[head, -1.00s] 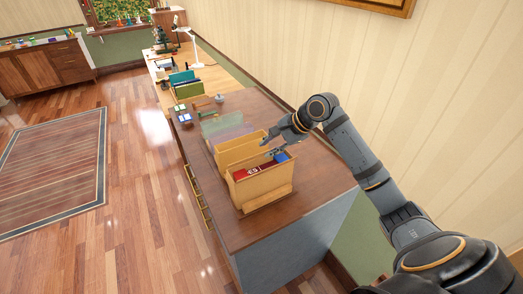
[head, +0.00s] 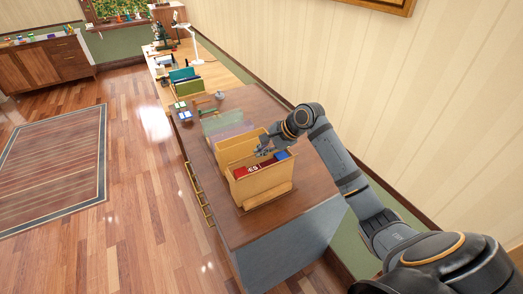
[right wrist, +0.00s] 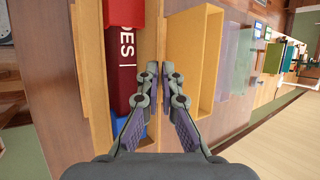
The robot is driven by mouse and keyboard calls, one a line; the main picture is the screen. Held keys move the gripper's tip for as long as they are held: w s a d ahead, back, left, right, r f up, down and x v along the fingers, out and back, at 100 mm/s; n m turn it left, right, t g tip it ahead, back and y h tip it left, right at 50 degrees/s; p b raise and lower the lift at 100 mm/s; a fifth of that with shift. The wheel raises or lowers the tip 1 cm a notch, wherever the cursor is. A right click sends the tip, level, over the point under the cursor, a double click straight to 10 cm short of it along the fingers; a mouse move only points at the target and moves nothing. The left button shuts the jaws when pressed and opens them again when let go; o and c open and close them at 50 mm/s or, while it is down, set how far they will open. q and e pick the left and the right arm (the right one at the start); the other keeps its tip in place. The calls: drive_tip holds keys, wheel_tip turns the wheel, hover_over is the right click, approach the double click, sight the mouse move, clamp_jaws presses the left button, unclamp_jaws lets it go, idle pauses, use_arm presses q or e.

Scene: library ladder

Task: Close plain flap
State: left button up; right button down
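A tan open-topped box (head: 262,184) stands at the near end of the dark wooden counter, with a red book (head: 251,170) and a blue one (head: 281,155) in it. Behind it stands a plain tan upright box or panel (head: 230,153); which part is the plain flap I cannot tell. My right gripper (head: 264,151) is just above the gap between the two. In the right wrist view its fingertips (right wrist: 159,70) nearly meet, with nothing visible between them. The lettered red book (right wrist: 123,55) is left of them, the empty tan box (right wrist: 205,65) right. My left gripper is out of view.
Pale translucent dividers (head: 226,126) stand behind the tan boxes. Green and teal folders (head: 186,82), a white lamp (head: 190,45) and a microscope are farther along. Bare counter (head: 300,190) lies near the front edge; the wall is on the right.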

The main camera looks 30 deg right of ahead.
drive_tip(key=shift+s+d+f+n+t+p, duration=0.1)
drive_tip(key=shift+s+f+n+t+p, duration=0.3)
drive_tip(key=shift+t, duration=0.5)
drive_tip(key=shift+s+f+t+y, duration=0.2)
drive_tip(key=shift+s+t+y, duration=0.1)
drive_tip(key=shift+t, duration=0.7)
drive_tip(key=c, duration=1.6)
unclamp_jaws()
drive_tip(key=shift+o, duration=0.2)
drive_tip(key=shift+w+r, duration=0.1)
